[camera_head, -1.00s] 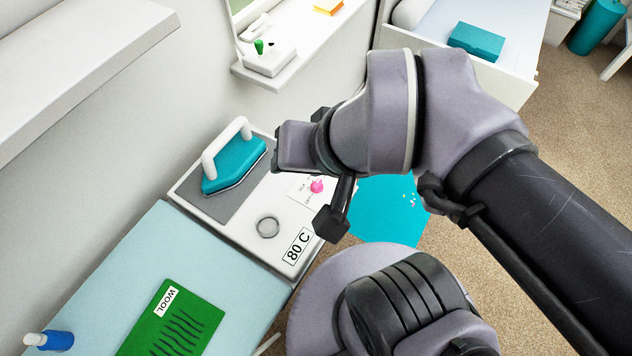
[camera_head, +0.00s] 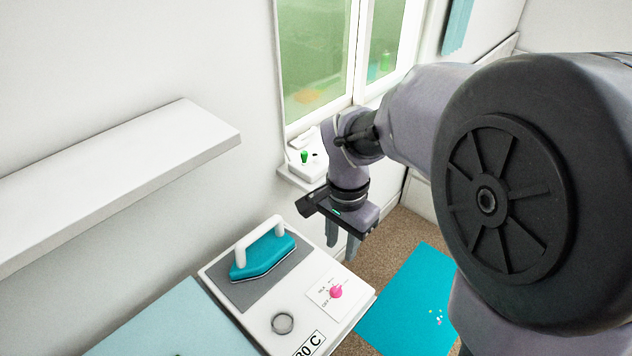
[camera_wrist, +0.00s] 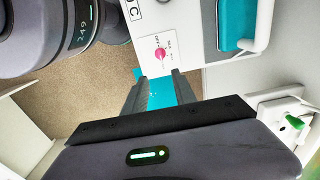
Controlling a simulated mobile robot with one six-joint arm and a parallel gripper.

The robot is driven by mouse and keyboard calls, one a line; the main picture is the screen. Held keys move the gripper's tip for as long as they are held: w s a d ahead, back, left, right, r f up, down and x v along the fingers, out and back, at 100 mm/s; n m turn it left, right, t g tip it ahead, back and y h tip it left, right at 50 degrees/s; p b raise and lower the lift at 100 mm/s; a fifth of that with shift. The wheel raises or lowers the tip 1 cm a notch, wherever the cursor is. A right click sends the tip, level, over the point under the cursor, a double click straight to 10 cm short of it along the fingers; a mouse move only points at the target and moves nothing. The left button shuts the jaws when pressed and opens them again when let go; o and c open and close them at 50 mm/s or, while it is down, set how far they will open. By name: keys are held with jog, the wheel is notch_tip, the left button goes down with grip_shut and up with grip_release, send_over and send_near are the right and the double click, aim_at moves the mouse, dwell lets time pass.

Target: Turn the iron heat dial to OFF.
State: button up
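A pink dial (camera_head: 336,292) sits on a white card with small printed labels, at the right end of the white ironing station (camera_head: 250,322). It also shows in the wrist view (camera_wrist: 160,54), just beyond my fingertips. Its exact setting is too small to tell. The teal iron (camera_head: 265,257) with a white handle rests on a grey pad left of the dial. My gripper (camera_head: 341,250) points down beyond the dial, towards the window. Its two fingers are apart and empty in the wrist view (camera_wrist: 159,76), not touching the dial.
A grey ring (camera_head: 282,323) and a temperature label (camera_head: 310,344) are near the station's front. A windowsill box with a green knob (camera_head: 304,157) stands behind my gripper. A white shelf (camera_head: 120,170) juts out at left. A teal mat (camera_head: 410,305) lies on the floor.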

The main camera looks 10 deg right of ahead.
aim_at(336, 287)
notch_tip(336, 287, down, 17)
jog(key=b, duration=0.6)
jog(key=shift+a+r+b, duration=0.1)
jog(key=shift+r+b, duration=0.05)
jog(key=shift+b, duration=0.15)
grip_shut()
